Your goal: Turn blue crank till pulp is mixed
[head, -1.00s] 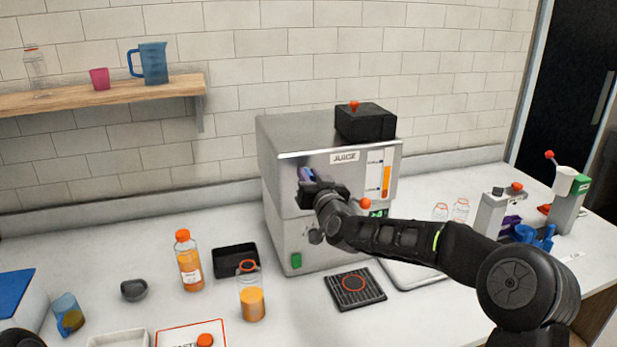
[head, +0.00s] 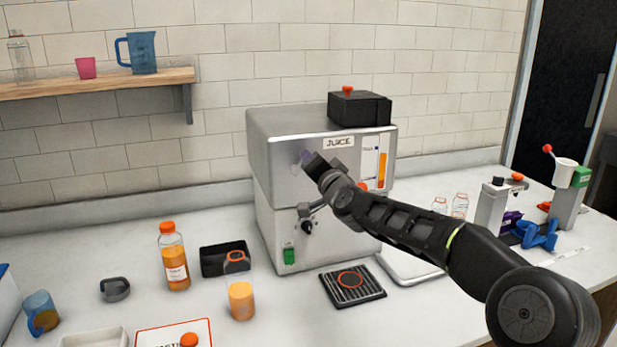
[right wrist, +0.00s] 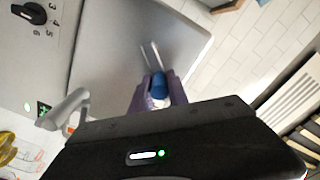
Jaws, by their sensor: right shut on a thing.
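The steel juicer (head: 275,190) with a JUICE label stands against the wall in the head view. My right gripper (head: 304,160) is at the upper part of its front face. In the right wrist view, my right gripper's purple fingers (right wrist: 158,97) are shut on the blue crank handle (right wrist: 159,83), with a thin metal rod (right wrist: 150,55) running from it toward the steel panel. In the head view the gripper hides the blue handle. An orange level gauge (head: 382,170) is on the juicer's front. My left gripper is not in view.
A black box with a red knob (head: 359,107) sits on top of the juicer. A black drip grate (head: 352,287) lies in front of it. An orange bottle (head: 173,258), a glass of juice (head: 241,300) and a black tray (head: 224,258) stand left of it.

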